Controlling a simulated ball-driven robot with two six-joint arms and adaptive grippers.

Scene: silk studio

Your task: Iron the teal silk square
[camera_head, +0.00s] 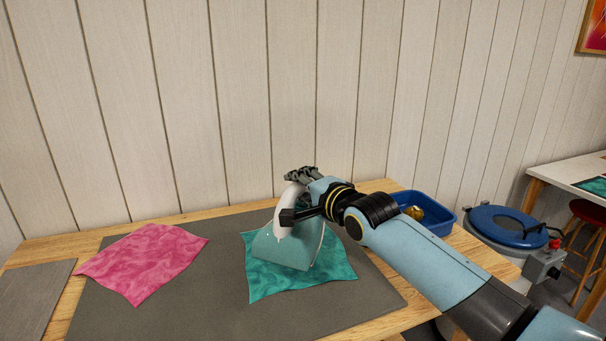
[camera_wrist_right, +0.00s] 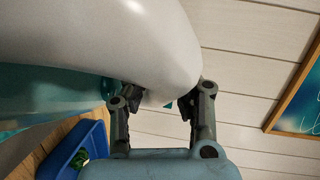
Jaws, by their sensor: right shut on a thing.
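The teal silk square (camera_head: 258,281) lies on the grey mat (camera_head: 205,290), a little right of the mat's middle. A white and pale teal iron (camera_head: 288,248) is over the silk, tilted, with its handle at the top. I cannot tell whether it touches the cloth. My right gripper (camera_head: 297,196) is shut on the iron's handle. In the right wrist view the white iron body (camera_wrist_right: 110,40) fills the upper left and the fingers (camera_wrist_right: 153,100) close on it. The iron hides part of the teal silk. My left gripper is not in view.
A pink silk square (camera_head: 143,262) lies on the mat's left part. A grey board (camera_head: 32,300) is at the table's left edge. A blue bin (camera_head: 436,221) sits at the back right, beside my right arm. A blue-lidded drum (camera_head: 507,225) stands beyond the table.

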